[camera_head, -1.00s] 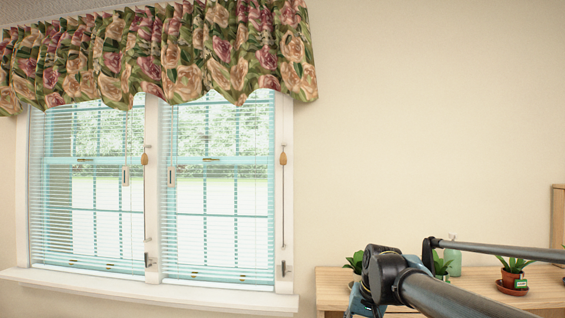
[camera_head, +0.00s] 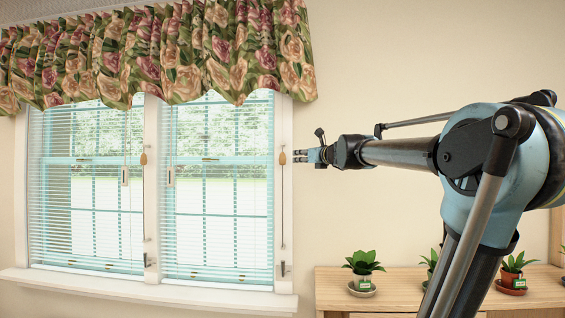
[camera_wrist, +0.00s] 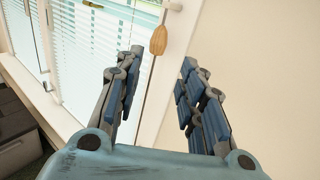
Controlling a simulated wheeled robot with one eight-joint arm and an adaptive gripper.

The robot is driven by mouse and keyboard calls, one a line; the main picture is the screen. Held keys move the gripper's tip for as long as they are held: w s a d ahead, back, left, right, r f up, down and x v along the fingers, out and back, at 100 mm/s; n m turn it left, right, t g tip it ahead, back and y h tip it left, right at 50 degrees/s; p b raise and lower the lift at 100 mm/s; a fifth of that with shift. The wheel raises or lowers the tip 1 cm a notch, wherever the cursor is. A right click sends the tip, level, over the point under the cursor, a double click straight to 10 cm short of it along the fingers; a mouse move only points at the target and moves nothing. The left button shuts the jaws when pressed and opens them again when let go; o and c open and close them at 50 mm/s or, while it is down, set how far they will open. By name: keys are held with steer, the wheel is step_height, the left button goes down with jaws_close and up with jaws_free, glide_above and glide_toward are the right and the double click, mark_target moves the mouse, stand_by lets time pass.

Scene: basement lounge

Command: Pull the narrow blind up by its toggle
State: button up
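Two light blue slatted blinds hang side by side in the window, both lowered. The right blind (camera_head: 218,200) looks slightly narrower than the left blind (camera_head: 85,200). A wooden toggle (camera_head: 283,158) hangs on a cord at the right blind's right side; another toggle (camera_head: 144,158) hangs between the blinds. My gripper (camera_head: 298,156) is just right of the right toggle at about its height. In the wrist view, my gripper (camera_wrist: 163,58) is open, with a toggle (camera_wrist: 158,40) showing between and beyond the fingertips. I see no contact.
A floral valance (camera_head: 180,60) covers the window top. A white sill (camera_head: 150,291) runs below. A wooden cabinet (camera_head: 400,284) with potted plants (camera_head: 363,262) stands at lower right. The wall between the window and my forearm is bare.

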mark_target(285, 158)
steer(key=x, duration=1.7)
steer(key=shift+w, duration=0.15)
jaws_close()
